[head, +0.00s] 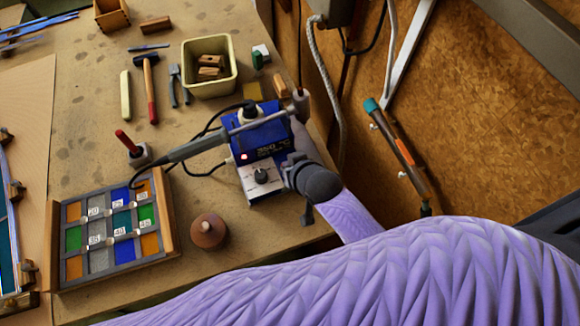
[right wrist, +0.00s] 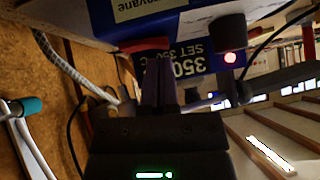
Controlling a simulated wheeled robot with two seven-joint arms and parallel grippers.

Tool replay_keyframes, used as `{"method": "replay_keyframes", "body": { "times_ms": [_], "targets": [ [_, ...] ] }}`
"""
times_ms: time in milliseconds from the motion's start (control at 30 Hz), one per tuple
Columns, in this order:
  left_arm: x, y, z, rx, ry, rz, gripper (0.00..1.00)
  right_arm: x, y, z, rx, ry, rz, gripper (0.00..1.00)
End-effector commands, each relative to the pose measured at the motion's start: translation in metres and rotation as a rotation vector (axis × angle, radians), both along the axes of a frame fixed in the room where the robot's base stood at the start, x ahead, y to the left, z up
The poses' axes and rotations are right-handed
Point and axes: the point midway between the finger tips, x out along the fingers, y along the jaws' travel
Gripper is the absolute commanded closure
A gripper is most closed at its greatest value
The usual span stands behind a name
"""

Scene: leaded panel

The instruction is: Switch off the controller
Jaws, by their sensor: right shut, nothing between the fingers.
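The controller (head: 258,140) is a blue soldering station with a pale lower front, standing near the bench's right edge. Its red lamp (head: 243,156) is lit, and a dark knob (head: 261,175) sits below it. In the right wrist view the controller's blue front (right wrist: 200,58) reads 350 and SET 350 C upside down, with the red lamp (right wrist: 230,58) glowing. My right gripper (head: 290,168) is shut and empty at the controller's right side. In the wrist view its fingertips (right wrist: 158,62) are close to the front, by a partly hidden red part (right wrist: 146,45); contact is unclear. My left gripper is out of view.
A compartment tray (head: 165,215) of coloured glass and a round brown knob-like object (head: 208,231) are to the left. A cream bin (head: 232,85) stands behind. A corkboard wall (head: 480,110) is at right.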

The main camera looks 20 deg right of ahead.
Motion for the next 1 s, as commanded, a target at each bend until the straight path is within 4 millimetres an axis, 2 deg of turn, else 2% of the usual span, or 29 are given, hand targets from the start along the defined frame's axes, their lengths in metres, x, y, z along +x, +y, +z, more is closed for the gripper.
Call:
{"method": "replay_keyframes", "body": {
  "times_ms": [700,1000],
  "targets": [
    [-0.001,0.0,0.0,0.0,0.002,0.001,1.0,0.0,0.0,-0.008,-0.054,-0.004,-0.002,1.0],
    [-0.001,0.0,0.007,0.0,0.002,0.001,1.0,0.001,-0.012,-0.004,-0.055,-0.004,-0.002,1.0]
  ]
}}
